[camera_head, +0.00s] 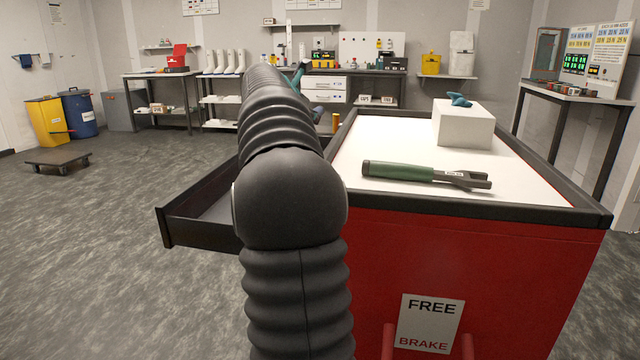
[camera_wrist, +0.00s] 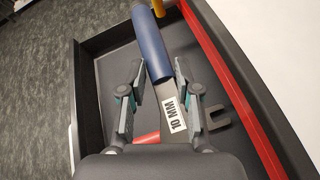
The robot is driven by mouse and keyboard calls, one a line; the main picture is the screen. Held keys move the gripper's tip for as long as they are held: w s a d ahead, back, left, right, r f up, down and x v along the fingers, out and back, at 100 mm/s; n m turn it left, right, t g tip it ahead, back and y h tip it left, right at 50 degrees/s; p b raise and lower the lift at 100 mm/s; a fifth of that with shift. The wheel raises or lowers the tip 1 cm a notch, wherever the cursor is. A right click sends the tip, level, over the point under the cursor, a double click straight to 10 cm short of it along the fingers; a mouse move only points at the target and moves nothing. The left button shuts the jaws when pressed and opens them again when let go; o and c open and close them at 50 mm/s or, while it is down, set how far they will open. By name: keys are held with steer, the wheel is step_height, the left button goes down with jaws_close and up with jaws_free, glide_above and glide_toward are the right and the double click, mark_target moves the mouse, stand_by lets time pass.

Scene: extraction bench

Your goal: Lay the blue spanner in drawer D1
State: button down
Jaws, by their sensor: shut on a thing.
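The blue spanner (camera_wrist: 155,55) shows in the wrist view, with a blue handle and a grey shaft marked 10 MM. My gripper (camera_wrist: 159,70) is shut on it, one finger on each side of the handle. The spanner is over the inside of an open dark drawer (camera_wrist: 87,95); I cannot tell whether it touches the floor. Its lower end is hidden by my gripper. The drawer (camera_head: 205,233) also shows in the head view, pulled out on the left of the red cart; no D1 label is visible.
A red handle (camera_wrist: 148,138) and a grey forked end (camera_wrist: 222,117) lie in the drawer below my gripper. A green-handled spanner (camera_head: 400,172) and a white block (camera_head: 464,128) bearing a teal object (camera_head: 459,100) are on the red cart (camera_head: 480,260). The left floor is mostly clear.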

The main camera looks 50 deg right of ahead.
steer(key=shift+m, duration=0.3)
steer(key=shift+w+d+f+b, duration=0.15)
steer(key=shift+w+f, duration=2.25)
steer(key=shift+f, duration=0.2)
steer(key=shift+w+d+f+b, duration=0.1)
steer(key=shift+w+f+b, duration=0.05)
steer(key=shift+w+f, duration=2.35)
steer(key=shift+s+f, duration=0.1)
steer(key=shift+f, duration=0.05)
steer(key=shift+f, duration=0.3)
steer(key=shift+f, duration=0.2)
steer(key=c, duration=0.8)
jaws_free()
steer(key=shift+o, duration=0.2)
